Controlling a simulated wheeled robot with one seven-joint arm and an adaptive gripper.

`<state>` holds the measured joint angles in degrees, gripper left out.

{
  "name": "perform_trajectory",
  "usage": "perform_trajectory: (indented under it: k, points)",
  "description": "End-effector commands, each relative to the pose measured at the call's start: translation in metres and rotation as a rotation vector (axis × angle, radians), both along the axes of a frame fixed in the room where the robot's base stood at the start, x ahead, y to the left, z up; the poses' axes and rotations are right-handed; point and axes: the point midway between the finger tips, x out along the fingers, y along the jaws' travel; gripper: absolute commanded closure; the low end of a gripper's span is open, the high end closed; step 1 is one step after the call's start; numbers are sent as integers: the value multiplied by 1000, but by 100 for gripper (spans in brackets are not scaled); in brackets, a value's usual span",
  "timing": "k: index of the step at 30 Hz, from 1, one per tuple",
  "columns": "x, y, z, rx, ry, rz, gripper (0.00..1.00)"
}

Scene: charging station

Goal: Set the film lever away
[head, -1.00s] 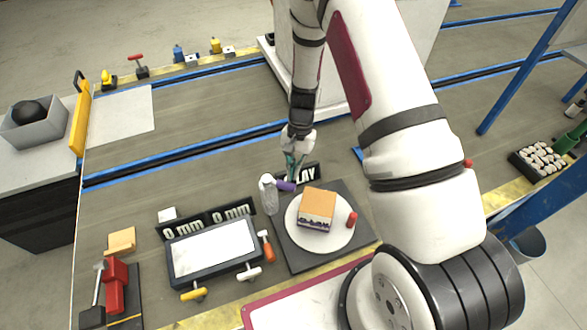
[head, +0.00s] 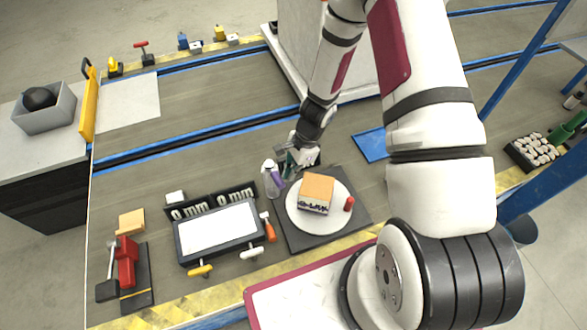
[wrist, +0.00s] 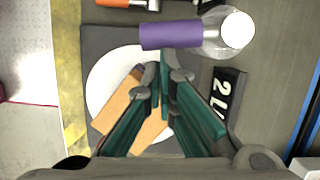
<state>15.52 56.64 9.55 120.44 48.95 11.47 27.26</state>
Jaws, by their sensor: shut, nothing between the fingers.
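A purple lever handle (head: 276,183) sticks out from an upright pale post (head: 269,168) left of the plate; this looks like the film lever, though no label naming it is readable. The handle points toward the near side. In the wrist view the purple handle (wrist: 170,35) crosses above my fingertips, and the pale round post top (wrist: 237,29) is at its right end. My gripper (head: 289,170) is shut and empty, just right of the handle. Its teal fingers (wrist: 163,75) end close to the handle; whether they touch it I cannot tell.
A white plate (head: 300,221) with an orange-topped block (head: 318,187) and a small red piece (head: 349,204) lies on a dark mat (head: 290,241). A black label (wrist: 223,101) stands close to my gripper. A framed white panel (head: 217,229) with coloured handles is left.

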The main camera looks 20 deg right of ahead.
Motion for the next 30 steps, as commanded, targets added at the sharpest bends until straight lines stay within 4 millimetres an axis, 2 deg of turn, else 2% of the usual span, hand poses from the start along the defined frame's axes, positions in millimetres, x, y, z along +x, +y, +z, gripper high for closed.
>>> perform_trajectory:
  k: [24, 30]
  points:
    - [-1, 3, 0, 0, 0, 8, 100]
    - [-1, -3, 2, -1, -1, 8, 100]
